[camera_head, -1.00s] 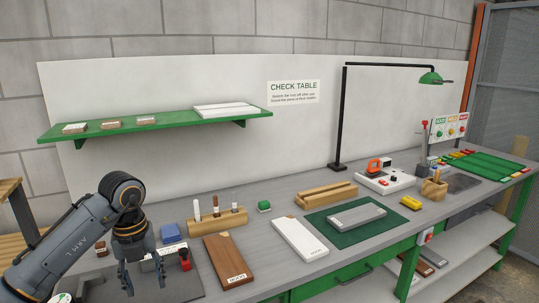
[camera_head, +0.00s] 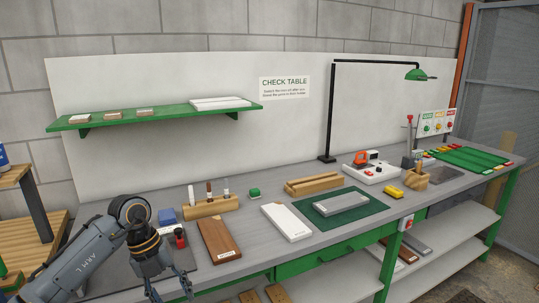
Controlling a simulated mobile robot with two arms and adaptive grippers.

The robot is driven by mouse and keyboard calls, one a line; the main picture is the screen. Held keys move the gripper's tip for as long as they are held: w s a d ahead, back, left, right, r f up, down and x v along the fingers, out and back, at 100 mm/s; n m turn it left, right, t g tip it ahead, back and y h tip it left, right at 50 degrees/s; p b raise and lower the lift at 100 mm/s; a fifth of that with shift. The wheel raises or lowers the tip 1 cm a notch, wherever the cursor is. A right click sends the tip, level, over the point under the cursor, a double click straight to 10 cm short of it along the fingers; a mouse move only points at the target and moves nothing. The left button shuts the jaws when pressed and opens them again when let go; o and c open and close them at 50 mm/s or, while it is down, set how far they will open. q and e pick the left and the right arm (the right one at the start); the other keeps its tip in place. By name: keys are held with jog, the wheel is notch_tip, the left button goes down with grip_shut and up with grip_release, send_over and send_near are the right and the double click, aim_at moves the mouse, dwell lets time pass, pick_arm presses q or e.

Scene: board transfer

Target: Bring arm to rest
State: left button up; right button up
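My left arm comes in from the lower left, and its gripper (camera_head: 171,287) hangs at the front edge of the workbench. Its two fingers are spread apart with nothing between them. A brown board (camera_head: 219,240) lies on the bench to the right of the gripper, apart from it. A white board (camera_head: 286,222) lies further right. A grey board (camera_head: 341,204) rests on a dark green mat (camera_head: 365,216). My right gripper is not in view.
A wooden block with upright markers (camera_head: 212,207) stands behind the brown board. A blue block (camera_head: 167,216) and a red-topped item (camera_head: 180,237) sit near my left arm. A green wall shelf (camera_head: 160,117) hangs above. A lamp (camera_head: 416,75) stands at the back.

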pick_arm(q)
jog(key=w+d+f+n+t+h, duration=0.2)
jog(key=d+f+n+t+h, duration=0.25)
jog(key=d+f+h, duration=0.85)
jog(key=s+a+f+n+t+y, duration=0.2)
jog(key=a+f+n+t+y, duration=0.2)
jog(key=f+n, duration=0.5)
jog(key=s+a+f+n+t+y, duration=0.1)
jog(key=a+f+n+t+y, duration=0.5)
jog(key=f, duration=0.5)
jog(key=s+a+f+n+g+y, duration=0.2)
jog(key=s+f+n+g, duration=0.1)
jog(key=s+f, duration=0.6)
jog(key=s+a+f+n+g+y, duration=0.2)
jog(key=s+f+n, duration=0.1)
jog(key=s+f, duration=0.5)
jog(key=s+f+n+g, duration=0.1)
jog(key=s+f+g, duration=0.1)
jog(key=s, duration=0.8)
jog(key=s+f+n+g+y, duration=0.1)
jog(key=s+f+g, duration=0.2)
jog(key=s, duration=0.6)
jog(key=s+f+n+g+y, duration=0.1)
jog(key=s+f, duration=0.3)
jog(key=s, duration=0.6)
jog(key=shift+s+a+f+n+g, duration=0.35)
jog(key=shift+a+n+g, duration=0.1)
jog(key=shift+g, duration=0.4)
